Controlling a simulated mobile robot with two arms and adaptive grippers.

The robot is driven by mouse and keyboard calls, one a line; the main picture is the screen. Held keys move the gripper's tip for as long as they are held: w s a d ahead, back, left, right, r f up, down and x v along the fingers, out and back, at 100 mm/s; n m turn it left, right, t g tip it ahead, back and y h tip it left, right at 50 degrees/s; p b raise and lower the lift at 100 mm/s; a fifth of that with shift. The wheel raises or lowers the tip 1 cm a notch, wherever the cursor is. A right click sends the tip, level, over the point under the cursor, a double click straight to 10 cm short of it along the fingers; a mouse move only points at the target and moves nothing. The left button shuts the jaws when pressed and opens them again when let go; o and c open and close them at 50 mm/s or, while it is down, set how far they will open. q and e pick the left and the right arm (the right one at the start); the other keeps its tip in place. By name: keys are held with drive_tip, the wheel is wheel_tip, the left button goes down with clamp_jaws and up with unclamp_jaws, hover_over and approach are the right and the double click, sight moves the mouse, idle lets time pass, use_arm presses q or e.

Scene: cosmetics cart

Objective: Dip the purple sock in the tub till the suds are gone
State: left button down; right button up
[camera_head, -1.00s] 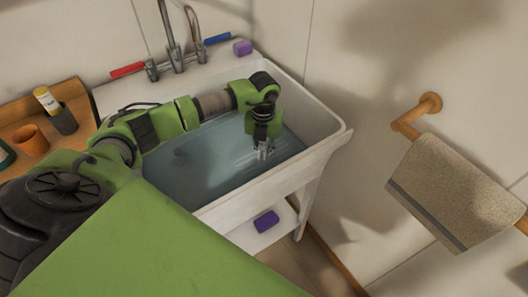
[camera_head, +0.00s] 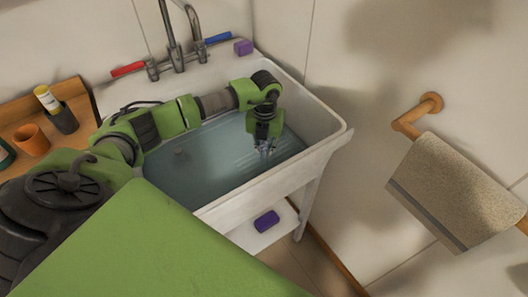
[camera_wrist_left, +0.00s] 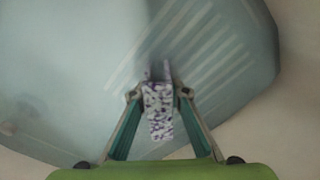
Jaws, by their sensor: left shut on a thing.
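My left gripper (camera_head: 265,151) hangs over the right half of the white tub (camera_head: 325,135), above the bluish water (camera_head: 205,165). In the left wrist view the gripper (camera_wrist_left: 158,95) is shut on the purple sock (camera_wrist_left: 158,110), which is speckled with white suds. The sock hangs between the two fingers with the water and the ribbed tub wall behind it. Whether it touches the water is unclear. In the head view the sock is too small to make out. My right gripper is not in view.
A tap (camera_head: 174,40) with red and blue handles stands at the back of the tub. A purple block (camera_head: 243,47) sits on the rim, another (camera_head: 266,222) on the shelf below. A towel (camera_head: 455,190) hangs at right. Cups, including an orange one (camera_head: 32,140), stand on the left shelf.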

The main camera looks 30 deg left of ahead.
use_arm(q)
drive_tip(key=shift+r+p, duration=4.6)
drive_tip(key=shift+r, duration=1.85)
wheel_tip(320, 180, up, 10)
drive_tip(key=p, duration=0.6)
drive_tip(key=shift+p, duration=0.4)
drive_tip(key=shift+r, duration=0.1)
